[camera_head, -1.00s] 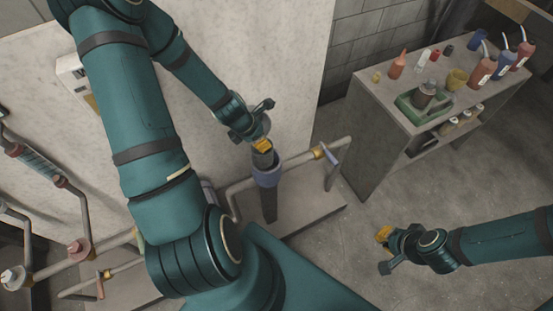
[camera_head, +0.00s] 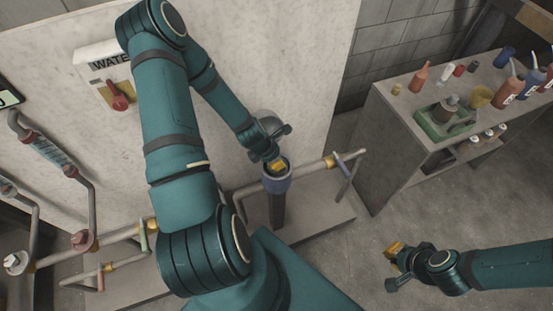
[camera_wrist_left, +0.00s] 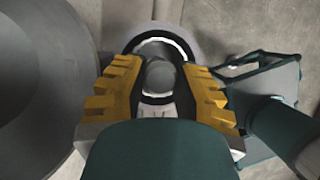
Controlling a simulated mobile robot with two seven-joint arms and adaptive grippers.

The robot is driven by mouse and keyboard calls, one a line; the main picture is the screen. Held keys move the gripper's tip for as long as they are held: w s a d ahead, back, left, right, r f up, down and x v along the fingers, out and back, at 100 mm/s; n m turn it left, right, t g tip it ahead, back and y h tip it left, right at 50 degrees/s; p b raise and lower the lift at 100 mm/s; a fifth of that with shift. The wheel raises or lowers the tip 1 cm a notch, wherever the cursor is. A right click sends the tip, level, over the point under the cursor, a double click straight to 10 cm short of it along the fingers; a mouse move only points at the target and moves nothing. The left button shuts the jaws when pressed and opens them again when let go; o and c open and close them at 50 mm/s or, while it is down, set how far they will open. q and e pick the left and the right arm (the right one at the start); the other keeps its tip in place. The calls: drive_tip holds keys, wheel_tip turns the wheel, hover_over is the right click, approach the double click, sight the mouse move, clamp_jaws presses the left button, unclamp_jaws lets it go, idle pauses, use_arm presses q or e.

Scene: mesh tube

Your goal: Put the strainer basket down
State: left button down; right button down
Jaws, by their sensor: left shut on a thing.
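My left gripper (camera_head: 277,166) is at the mouth of an upright dark strainer housing with a blue collar (camera_head: 277,185). In the left wrist view, the yellow fingers of this gripper (camera_wrist_left: 159,72) are shut on a rounded grey knob (camera_wrist_left: 160,76), which I take for the top of the strainer basket. A dark round opening with a pale rim (camera_wrist_left: 163,41) shows around the knob. The basket's body is hidden, so I cannot tell how deep it sits. My right gripper (camera_head: 394,250) hangs over the floor at the lower right, apart from everything; its jaws are too small to read.
Pipes with brass fittings (camera_head: 327,162) run from the housing on both sides. A grey bench (camera_head: 390,125) at the right carries a green tray (camera_head: 430,128), bottles and cups. A wall box with a red lever (camera_head: 117,98) is at upper left. The floor between is clear.

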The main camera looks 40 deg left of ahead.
use_arm(q)
drive_tip(key=shift+f, duration=0.15)
drive_tip(key=c, duration=0.8)
unclamp_jaws()
drive_tip(key=shift+c, duration=0.2)
drive_tip(key=shift+r, duration=0.3)
drive_tip(key=p+v, duration=0.1)
drive_tip(key=v, duration=1)
drive_tip(key=shift+s+r+p, duration=0.2)
drive_tip(key=shift+r+p, duration=0.15)
drive_tip(key=shift+r, duration=0.05)
drive_tip(key=shift+d, duration=0.1)
